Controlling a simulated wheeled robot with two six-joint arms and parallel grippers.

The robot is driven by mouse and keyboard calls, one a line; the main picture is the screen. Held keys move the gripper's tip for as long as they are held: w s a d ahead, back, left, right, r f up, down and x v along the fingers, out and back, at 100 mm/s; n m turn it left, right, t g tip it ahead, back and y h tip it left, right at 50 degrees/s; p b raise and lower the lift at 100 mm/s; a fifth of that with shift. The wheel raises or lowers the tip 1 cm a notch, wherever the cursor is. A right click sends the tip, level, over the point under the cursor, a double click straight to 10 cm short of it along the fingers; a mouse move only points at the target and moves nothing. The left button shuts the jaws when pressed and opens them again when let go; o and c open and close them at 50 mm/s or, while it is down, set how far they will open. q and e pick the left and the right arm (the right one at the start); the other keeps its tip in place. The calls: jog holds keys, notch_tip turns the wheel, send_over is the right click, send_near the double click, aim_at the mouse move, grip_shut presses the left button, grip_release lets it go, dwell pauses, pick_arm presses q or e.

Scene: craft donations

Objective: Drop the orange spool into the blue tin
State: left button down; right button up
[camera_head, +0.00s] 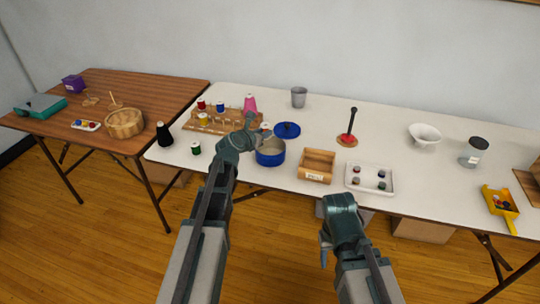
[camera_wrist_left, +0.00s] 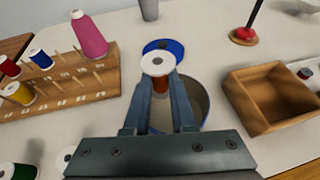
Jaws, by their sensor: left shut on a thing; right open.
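The orange spool (camera_wrist_left: 161,83) has white ends and is gripped upright between the fingertips of my left gripper (camera_wrist_left: 160,90). In the head view its white top (camera_head: 265,126) shows by my left gripper (camera_head: 257,134). The round blue tin (camera_head: 271,158) stands open on the white table. In the wrist view the tin (camera_wrist_left: 203,98) is behind and below the spool, partly hidden by the fingers. The spool appears held above the tin's far side; its height is hard to tell. My right gripper (camera_head: 325,244) is open and empty in front of the table.
The blue lid (camera_head: 288,130) lies just behind the tin. A wooden box (camera_head: 317,165) is close on the right, with a white tray (camera_head: 370,179) beyond it. A wooden spool rack (camera_head: 222,122) with several spools and a pink cone (camera_head: 250,104) stands to the left.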

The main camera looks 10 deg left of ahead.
pick_arm(q)
jog(key=shift+f+b, duration=2.5)
jog(key=shift+f, duration=0.25)
jog(key=c, duration=0.7)
grip_release()
jog(key=shift+o, duration=0.2)
jog(key=shift+r, duration=0.1)
jog(key=p+v, duration=0.5)
jog(key=v, duration=0.8)
jog(key=shift+s, duration=0.4)
jog(key=shift+a+r, duration=0.1)
